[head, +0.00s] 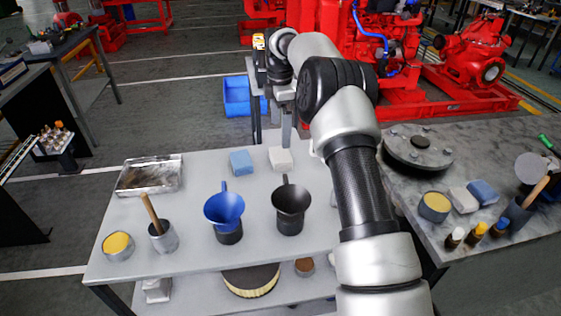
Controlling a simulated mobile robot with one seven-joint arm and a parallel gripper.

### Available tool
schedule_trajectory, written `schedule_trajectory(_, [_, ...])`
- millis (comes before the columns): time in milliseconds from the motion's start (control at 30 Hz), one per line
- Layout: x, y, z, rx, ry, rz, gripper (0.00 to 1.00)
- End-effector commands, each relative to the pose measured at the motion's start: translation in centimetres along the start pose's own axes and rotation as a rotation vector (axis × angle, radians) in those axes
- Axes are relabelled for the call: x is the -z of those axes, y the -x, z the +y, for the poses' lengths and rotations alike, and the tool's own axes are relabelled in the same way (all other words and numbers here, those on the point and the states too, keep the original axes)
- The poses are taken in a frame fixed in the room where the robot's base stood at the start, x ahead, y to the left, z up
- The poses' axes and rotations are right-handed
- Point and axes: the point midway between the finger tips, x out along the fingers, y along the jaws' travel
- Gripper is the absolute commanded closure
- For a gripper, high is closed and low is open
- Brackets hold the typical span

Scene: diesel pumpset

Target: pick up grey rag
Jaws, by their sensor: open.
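A pale grey folded rag (281,158) lies near the back edge of the grey workbench (200,262). A second pale grey rag (463,200) lies on the right-hand bench. My arm reaches from the bottom right up and over the workbench, its wrist bent down at the back. My gripper (275,130) is open, around the back edge, behind and above the nearer grey rag, apart from it. Its fingers are small and hard to tell from the background. Nothing shows held.
A blue rag (241,162) lies just left of the grey one. A blue funnel (225,208), a black funnel (291,200), a metal tray (150,176), a brush pot (163,237) and a yellow-filled tin (118,246) stand on the workbench. Red machinery (465,60) stands behind.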

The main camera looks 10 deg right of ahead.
Motion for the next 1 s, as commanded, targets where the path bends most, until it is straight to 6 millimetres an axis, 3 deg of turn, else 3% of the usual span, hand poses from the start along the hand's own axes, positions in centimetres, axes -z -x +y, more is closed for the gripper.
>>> schedule_trajectory(33, [0.0,-1.4,-0.1,0.002,-0.001,0.0,0.04])
schedule_trajectory(200, [0.0,-4.4,0.0,0.002,-0.001,0.0,0.04])
schedule_trajectory(533, [0.0,-6.6,0.0,0.001,-0.002,0.0,0.04])
schedule_trajectory(800, [-0.1,-10.4,0.1,0.001,-0.001,0.0,0.04])
schedule_trajectory(1000, [-0.1,-10.9,0.2,-0.002,-0.001,0.0,0.04])
